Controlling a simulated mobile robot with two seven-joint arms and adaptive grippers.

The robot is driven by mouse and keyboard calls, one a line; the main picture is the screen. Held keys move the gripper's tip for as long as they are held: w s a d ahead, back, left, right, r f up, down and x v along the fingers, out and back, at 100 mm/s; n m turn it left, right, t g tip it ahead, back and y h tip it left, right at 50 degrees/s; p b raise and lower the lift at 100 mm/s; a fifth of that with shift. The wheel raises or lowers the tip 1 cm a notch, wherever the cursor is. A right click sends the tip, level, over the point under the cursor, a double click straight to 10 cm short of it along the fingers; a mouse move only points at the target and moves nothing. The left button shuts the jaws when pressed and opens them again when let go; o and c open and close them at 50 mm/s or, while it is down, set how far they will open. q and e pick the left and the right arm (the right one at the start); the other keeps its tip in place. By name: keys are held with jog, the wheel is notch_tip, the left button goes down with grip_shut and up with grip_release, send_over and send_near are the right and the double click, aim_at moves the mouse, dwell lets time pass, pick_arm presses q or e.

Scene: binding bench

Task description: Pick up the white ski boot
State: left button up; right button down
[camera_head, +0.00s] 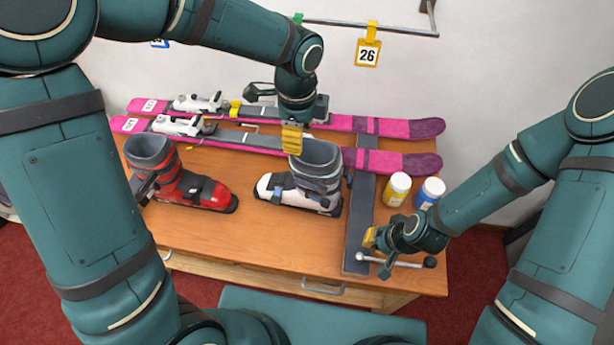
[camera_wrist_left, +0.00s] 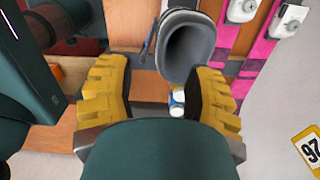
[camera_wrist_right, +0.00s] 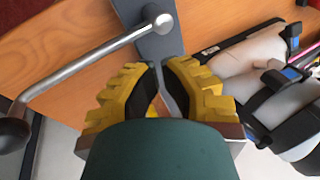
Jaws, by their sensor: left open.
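The white ski boot (camera_head: 300,191) stands upright on the bench, its toe to the left and its grey cuff open at the top. My left gripper (camera_head: 292,150) is over the boot's cuff, pointing down, and is open. In the left wrist view the grey cuff (camera_wrist_left: 186,45) shows just beyond the spread fingers (camera_wrist_left: 160,85), the right finger overlapping its edge; contact cannot be told. My right gripper (camera_head: 372,238) is by the bench's front right. In the right wrist view its fingertips (camera_wrist_right: 160,68) are close together with a narrow gap; I see nothing held.
A red ski boot (camera_head: 190,188) stands to the left. Two pink skis (camera_head: 400,127) lie behind. A grey strip (camera_head: 359,220) with a metal lever (camera_head: 405,262) is at the right, near yellow (camera_head: 397,190) and blue (camera_head: 430,192) bottles. Bare wood (camera_head: 240,240) lies in front.

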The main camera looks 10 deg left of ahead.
aim_at(301, 163)
pick_arm(q)
notch_tip(301, 163, down, 8)
jog(key=shift+f, duration=0.1)
pick_arm(e)
jog(key=shift+s, duration=0.1)
pick_arm(q)
jog(key=f, duration=0.2)
jog(key=f+b, duration=0.1)
jog(key=shift+w+d+f, duration=0.1)
jog(key=shift+w+f, duration=0.25)
pick_arm(e)
jog(key=shift+f, duration=0.65)
pick_arm(q)
jog(key=shift+f+b, duration=0.3)
jog(key=shift+b, duration=0.05)
pick_arm(e)
jog(key=shift+f, duration=0.2)
pick_arm(q)
jog(key=shift+r, duration=0.1)
jog(key=shift+o, duration=0.3)
pick_arm(e)
jog(key=shift+r, duration=0.1)
pick_arm(q)
grip_shut()
